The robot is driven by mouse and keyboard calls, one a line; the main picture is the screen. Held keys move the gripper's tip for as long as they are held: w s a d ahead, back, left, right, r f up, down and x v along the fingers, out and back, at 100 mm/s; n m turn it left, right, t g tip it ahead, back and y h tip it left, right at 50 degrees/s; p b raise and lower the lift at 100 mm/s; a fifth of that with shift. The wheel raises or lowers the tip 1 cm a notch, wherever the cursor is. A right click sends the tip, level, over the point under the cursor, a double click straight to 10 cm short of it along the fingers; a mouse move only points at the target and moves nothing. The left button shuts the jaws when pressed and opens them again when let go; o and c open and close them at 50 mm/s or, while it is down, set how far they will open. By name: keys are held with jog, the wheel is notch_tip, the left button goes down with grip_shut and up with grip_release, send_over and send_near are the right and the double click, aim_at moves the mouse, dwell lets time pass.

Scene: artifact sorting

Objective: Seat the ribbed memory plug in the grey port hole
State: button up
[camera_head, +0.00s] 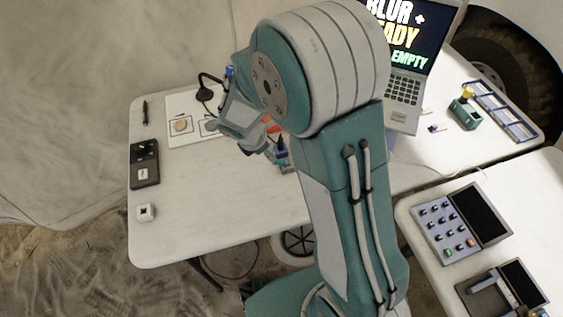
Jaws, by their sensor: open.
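My gripper (272,146) hangs over the middle of the left table, partly hidden by my arm; its jaws are open. A small object with dark blue and red parts (281,157) is just beside the fingertips; I cannot tell whether it touches them or is the ribbed memory plug. A small white block with a dark square centre (145,212) sits near the table's left front corner. A dark box (145,164) with knobs and a pale label lies behind it. I cannot tell which thing has the grey port hole.
A white sheet (183,136) with outlined squares and a tan piece lies at the back left, near a black pen (145,111). A laptop (404,90), a teal holder (465,114) and a blue-edged rack (503,110) stand at right. A keypad device (446,222) is on the near right table.

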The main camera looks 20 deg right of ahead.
aim_at(277, 162)
jog(key=x, duration=0.7)
jog(key=shift+s+d+f, duration=0.25)
jog(key=shift+s+f, duration=0.05)
jog(key=shift+f, duration=0.1)
jog(key=shift+a, duration=0.15)
jog(key=shift+c, duration=0.9)
grip_shut()
